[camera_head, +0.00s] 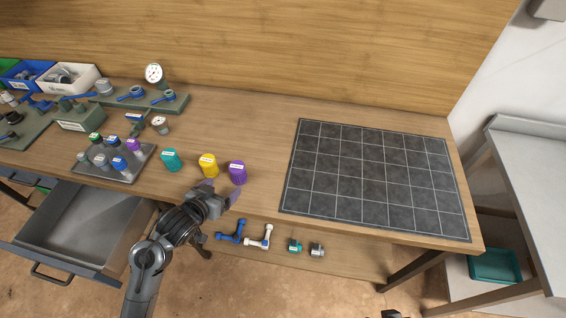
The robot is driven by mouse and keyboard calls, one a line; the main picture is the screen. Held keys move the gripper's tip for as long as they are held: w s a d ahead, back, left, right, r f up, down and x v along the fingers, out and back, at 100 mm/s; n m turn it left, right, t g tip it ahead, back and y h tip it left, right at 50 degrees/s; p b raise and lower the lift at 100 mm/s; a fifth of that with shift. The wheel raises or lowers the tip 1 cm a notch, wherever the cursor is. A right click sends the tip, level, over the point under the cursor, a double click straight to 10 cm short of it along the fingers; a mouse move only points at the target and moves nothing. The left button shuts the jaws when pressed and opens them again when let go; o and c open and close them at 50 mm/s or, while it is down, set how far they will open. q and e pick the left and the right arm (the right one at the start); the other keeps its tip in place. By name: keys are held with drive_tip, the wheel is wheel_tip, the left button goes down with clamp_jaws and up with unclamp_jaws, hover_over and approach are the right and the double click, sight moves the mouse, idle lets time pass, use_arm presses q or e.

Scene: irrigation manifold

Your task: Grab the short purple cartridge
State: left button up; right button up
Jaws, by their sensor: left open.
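A purple cartridge (237,173) with a white label stands upright near the table's front edge, at the right end of a row with a yellow cartridge (209,166) and a teal cartridge (171,160). Another purple-topped piece (133,145) sits in the grey tray (122,177) at left; I cannot tell its height. My left gripper (222,191) is open and empty, just in front of the yellow and purple cartridges in the picture. Its fingers point toward them; I see no contact.
A gridded dark mat (374,182) lies clear on the right. An open drawer (85,222) is below left. Blue and white pipe pieces (258,237) lie lower, beyond the front edge. A pressure gauge (154,73) stands on a green manifold (170,104) at the back.

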sight(235, 175)
use_arm(q)
drive_tip(key=shift+w+d+r, duration=0.2)
drive_tip(key=shift+w+d, duration=0.2)
drive_tip(key=shift+w, duration=0.2)
drive_tip(key=shift+w+d+r, duration=0.2)
drive_tip(key=shift+w+d, duration=0.15)
drive_tip(key=shift+w, duration=0.2)
drive_tip(key=b+x, duration=0.1)
drive_tip(key=x, duration=0.2)
drive_tip(key=shift+w, duration=0.15)
drive_tip(key=shift+w+d+f, duration=0.1)
drive_tip(key=shift+w+f, duration=0.25)
drive_tip(key=shift+w, duration=0.25)
drive_tip(key=x, duration=0.1)
drive_tip(key=b+x, duration=0.1)
drive_tip(key=x, duration=0.2)
drive_tip(key=shift+w+a+r+b, duration=0.15)
drive_tip(key=shift+a+b, duration=0.1)
drive_tip(key=shift+b, duration=0.1)
drive_tip(key=shift+w+d+f, duration=0.2)
drive_tip(key=shift+w, duration=0.2)
drive_tip(key=c, duration=1)
drive_tip(key=shift+c, duration=0.6)
